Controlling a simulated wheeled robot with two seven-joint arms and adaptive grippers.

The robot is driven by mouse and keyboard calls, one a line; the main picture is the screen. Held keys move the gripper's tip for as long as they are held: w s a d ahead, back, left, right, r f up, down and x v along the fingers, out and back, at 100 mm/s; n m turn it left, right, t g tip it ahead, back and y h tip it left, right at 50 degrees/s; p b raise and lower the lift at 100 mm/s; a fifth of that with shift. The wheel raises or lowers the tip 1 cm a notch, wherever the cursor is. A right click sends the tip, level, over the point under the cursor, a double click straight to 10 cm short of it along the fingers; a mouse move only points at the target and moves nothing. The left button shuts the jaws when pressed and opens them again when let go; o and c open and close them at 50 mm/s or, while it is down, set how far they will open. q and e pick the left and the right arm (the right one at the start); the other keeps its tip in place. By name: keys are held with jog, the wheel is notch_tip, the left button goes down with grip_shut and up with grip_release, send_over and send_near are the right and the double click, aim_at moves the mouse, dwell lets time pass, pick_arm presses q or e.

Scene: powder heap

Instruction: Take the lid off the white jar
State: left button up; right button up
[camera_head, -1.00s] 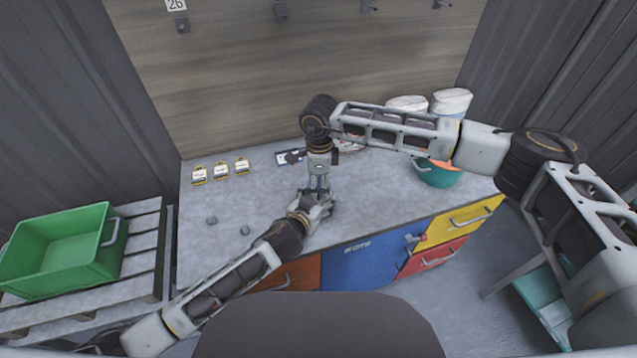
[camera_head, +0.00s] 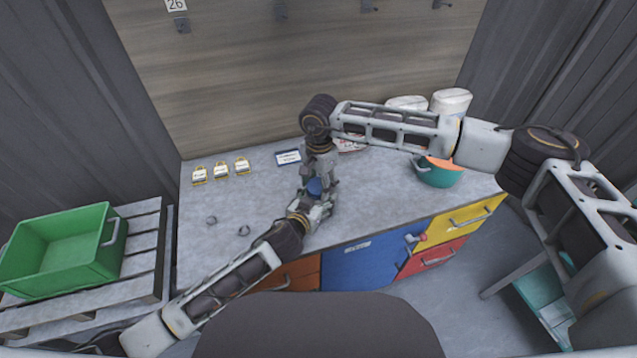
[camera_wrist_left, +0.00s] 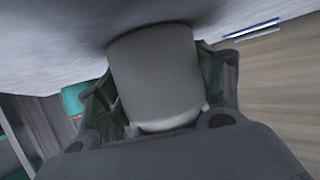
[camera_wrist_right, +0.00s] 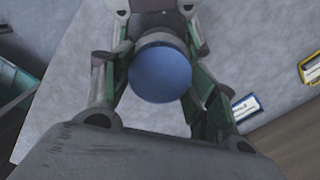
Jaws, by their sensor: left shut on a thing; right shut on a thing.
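The white jar (camera_wrist_left: 158,75) stands on the grey bench, large between the fingers of my left gripper (camera_wrist_left: 160,100) in the left wrist view. My left gripper (camera_head: 317,207) is shut on the jar's body from the near side. The round blue lid (camera_wrist_right: 160,73) shows from above in the right wrist view, and as a small blue patch in the head view (camera_head: 316,187). My right gripper (camera_wrist_right: 158,80) comes down from above and is shut on the lid. The lid is at the jar's top; I cannot tell whether there is a gap. The grippers hide most of the jar in the head view.
Several yellow-edged tags (camera_head: 220,170) and a label card (camera_head: 288,157) lie at the back of the bench. Two small grey pieces (camera_head: 244,231) lie left of the jar. The bench's left part is mostly clear.

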aim_at(319, 185)
jog(key=n, duration=1.2)
dwell(0.3)
jog(key=shift+r, duration=1.15)
dwell(1.0)
jog(key=shift+r, duration=2)
pick_arm(q)
jog(key=o, duration=2.1)
jog(key=shift+c, duration=0.2)
